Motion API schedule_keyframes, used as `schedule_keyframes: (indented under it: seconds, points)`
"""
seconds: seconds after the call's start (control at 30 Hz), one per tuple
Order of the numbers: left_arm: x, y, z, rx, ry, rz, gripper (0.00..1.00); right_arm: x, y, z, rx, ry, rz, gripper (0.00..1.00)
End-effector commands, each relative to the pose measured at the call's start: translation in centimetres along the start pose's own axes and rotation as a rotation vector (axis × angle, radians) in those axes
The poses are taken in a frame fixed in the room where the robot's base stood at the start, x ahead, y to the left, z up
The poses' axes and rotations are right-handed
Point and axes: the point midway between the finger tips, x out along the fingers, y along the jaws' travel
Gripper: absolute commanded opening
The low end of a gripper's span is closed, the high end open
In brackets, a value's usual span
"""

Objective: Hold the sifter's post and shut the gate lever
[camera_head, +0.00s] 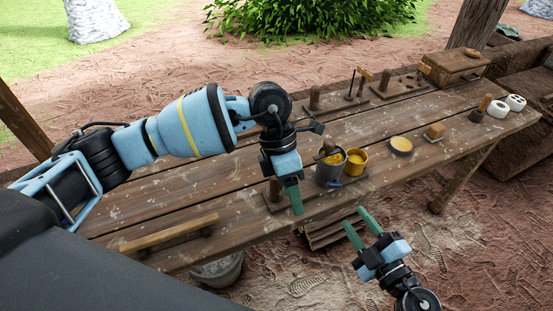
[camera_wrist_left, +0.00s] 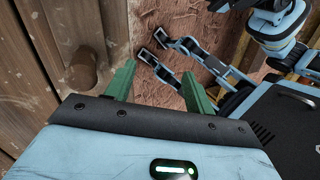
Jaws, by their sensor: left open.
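A short wooden post (camera_head: 275,188) stands upright on a small board on the workbench, partly behind my left gripper. A post (camera_wrist_left: 82,70) also shows left of the fingers in the left wrist view, apart from them. My left gripper (camera_head: 296,203) is open and empty, pointing down near the bench's front edge, just right of the post. A grey metal can (camera_head: 330,173) with yellow contents stands to its right, with a small blue piece near its foot. I cannot tell which part is the gate lever. My right gripper (camera_head: 355,217) is open and empty, in front of the bench.
Boards with pegs and a wooden box (camera_head: 455,67) line the back. A wooden bar (camera_head: 170,233) lies at the front left. A bucket (camera_head: 218,270) stands below.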

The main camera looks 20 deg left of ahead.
Motion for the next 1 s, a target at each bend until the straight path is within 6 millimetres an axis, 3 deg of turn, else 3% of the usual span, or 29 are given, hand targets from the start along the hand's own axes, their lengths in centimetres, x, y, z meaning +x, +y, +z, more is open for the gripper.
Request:
schedule_keyframes:
  seconds: [0.13, 0.5, 0.77, 1.0]
  points:
    - [-3.7, 3.3, -1.4, -0.017, 0.095, 0.176, 0.54, 0.0, 0.0, 0.0, 0.000, 0.000, 0.000, 0.36]
    - [-4.7, 6.2, -0.8, -0.148, 0.110, 0.412, 0.54, 0.0, 0.0, 0.0, 0.000, 0.000, 0.000, 0.36]
    - [-4.6, 6.5, -0.8, -0.159, 0.109, 0.426, 0.54, 0.0, 0.0, 0.0, 0.000, 0.000, 0.000, 0.36]
    - [-2.2, 7.5, -1.2, -0.159, 0.110, 0.423, 0.54, 0.0, 0.0, 0.0, 0.000, 0.000, 0.000, 0.36]
